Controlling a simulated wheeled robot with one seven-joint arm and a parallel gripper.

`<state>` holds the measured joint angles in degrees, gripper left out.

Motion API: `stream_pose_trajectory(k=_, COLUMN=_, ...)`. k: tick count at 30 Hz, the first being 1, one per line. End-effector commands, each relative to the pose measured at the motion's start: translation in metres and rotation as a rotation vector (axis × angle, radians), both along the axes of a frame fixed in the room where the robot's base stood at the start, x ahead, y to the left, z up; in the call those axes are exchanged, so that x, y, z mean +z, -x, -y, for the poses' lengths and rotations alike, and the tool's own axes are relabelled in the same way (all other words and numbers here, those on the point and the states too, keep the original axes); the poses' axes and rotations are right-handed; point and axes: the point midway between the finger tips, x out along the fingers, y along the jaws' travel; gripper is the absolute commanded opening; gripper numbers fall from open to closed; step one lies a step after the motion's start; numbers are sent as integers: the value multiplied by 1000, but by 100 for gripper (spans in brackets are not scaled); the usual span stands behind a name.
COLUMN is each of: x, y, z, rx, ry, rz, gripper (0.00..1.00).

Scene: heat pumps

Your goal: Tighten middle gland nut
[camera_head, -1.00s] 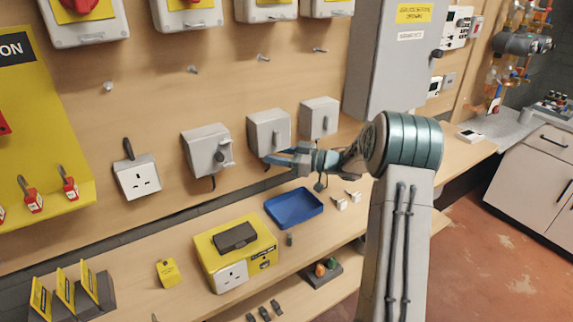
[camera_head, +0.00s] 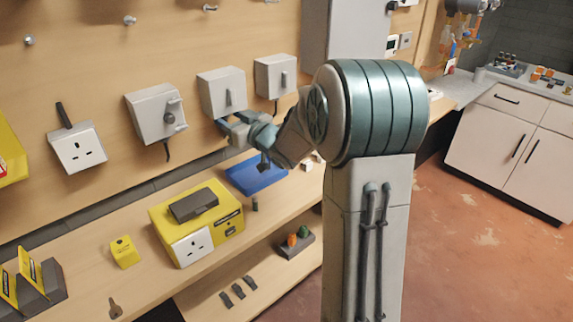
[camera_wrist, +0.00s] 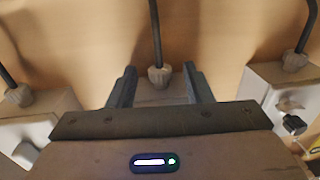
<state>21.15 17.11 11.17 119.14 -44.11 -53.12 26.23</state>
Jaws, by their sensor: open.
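The middle gland nut (camera_wrist: 158,77) is a grey ribbed fitting on the middle grey box (camera_head: 222,92), with a dark cable (camera_wrist: 155,28) running out of it. It lies between the two fingers of my gripper (camera_wrist: 158,70) in the wrist view, with visible gaps on both sides. My gripper (camera_head: 226,122) is open just under the middle box in the head view, where it hides the nut. Similar gland nuts sit to the left (camera_wrist: 20,95) and right (camera_wrist: 294,61) on the neighbouring boxes.
The left grey box (camera_head: 152,112) and right grey box (camera_head: 275,76) flank the middle one on the wooden wall. Below are a bench with a blue tray (camera_head: 258,176) and a yellow socket unit (camera_head: 200,228). Red-brown floor (camera_head: 470,240) is open at right.

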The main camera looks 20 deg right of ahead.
Motion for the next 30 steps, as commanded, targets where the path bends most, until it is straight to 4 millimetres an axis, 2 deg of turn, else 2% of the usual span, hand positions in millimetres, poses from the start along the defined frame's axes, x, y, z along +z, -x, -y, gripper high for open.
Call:
stream_pose_trajectory(k=8, x=-2, y=4, z=-4, rx=-138, ry=1, rz=1, gripper=46)
stream_pose_trajectory(k=27, x=1, y=130, z=34, rx=-135, ry=1, rz=2, gripper=46)
stream_pose_trajectory(k=28, x=1, y=136, z=35, rx=-135, ry=1, rz=2, gripper=46)
stream_pose_trajectory(k=30, x=11, y=135, z=37, rx=-166, ry=22, rz=-23, gripper=46)
